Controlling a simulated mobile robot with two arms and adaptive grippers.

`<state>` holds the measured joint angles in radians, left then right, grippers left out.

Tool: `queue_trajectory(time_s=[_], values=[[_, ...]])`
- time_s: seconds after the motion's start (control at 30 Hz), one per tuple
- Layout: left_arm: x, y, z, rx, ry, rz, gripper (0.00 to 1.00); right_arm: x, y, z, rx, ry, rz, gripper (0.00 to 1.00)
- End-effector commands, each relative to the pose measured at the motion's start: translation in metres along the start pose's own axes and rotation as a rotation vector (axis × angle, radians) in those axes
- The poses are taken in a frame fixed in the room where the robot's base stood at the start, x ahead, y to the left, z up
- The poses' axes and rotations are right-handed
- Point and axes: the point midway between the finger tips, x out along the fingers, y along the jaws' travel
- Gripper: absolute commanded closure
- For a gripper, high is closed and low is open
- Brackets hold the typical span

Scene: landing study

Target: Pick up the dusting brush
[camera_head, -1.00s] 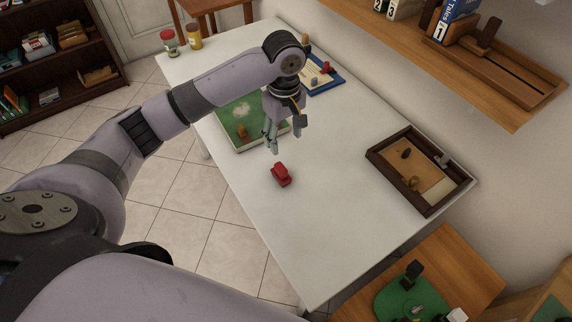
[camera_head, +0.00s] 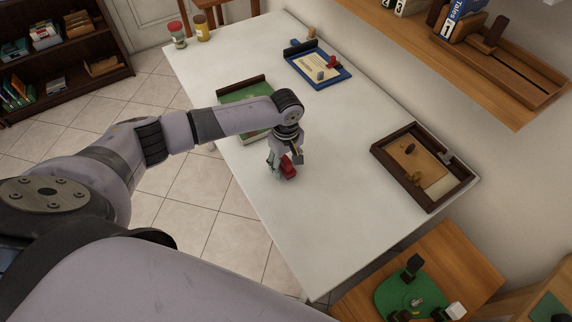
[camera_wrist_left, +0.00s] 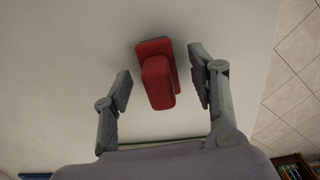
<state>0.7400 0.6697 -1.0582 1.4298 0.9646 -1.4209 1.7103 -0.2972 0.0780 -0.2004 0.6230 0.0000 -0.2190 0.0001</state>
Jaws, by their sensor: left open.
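The red object on the white table, which I take to be the dusting brush (camera_head: 289,168), has a block base with a raised red handle. It also shows in the left wrist view (camera_wrist_left: 157,80), between and slightly beyond the fingertips. My left gripper (camera_head: 284,165) is low over it in the head view, partly hiding it. In the wrist view the two fingers of my left gripper (camera_wrist_left: 160,84) are apart, one on each side of the red handle, with gaps visible. My right gripper is not in view.
The white table (camera_head: 300,235) is clear in front of the brush. A green board (camera_head: 245,92) lies behind the arm, a blue-framed board (camera_head: 318,66) farther back. A dark wooden tray (camera_head: 425,168) sits at the right. Two jars (camera_head: 202,28) stand at the far end.

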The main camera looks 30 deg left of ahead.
Motion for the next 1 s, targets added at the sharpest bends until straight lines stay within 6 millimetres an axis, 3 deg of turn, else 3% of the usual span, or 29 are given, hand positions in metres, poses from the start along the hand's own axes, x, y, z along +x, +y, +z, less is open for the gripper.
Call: queue_trajectory(time_s=[0.33,1.0], values=[[0.0085,-0.0001,-0.0001,0.001,0.001,0.000,0.48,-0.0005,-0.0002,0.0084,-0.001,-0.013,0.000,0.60],[0.0081,-0.0001,-0.0001,0.001,0.001,0.000,0.93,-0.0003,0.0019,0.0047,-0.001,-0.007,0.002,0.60]])
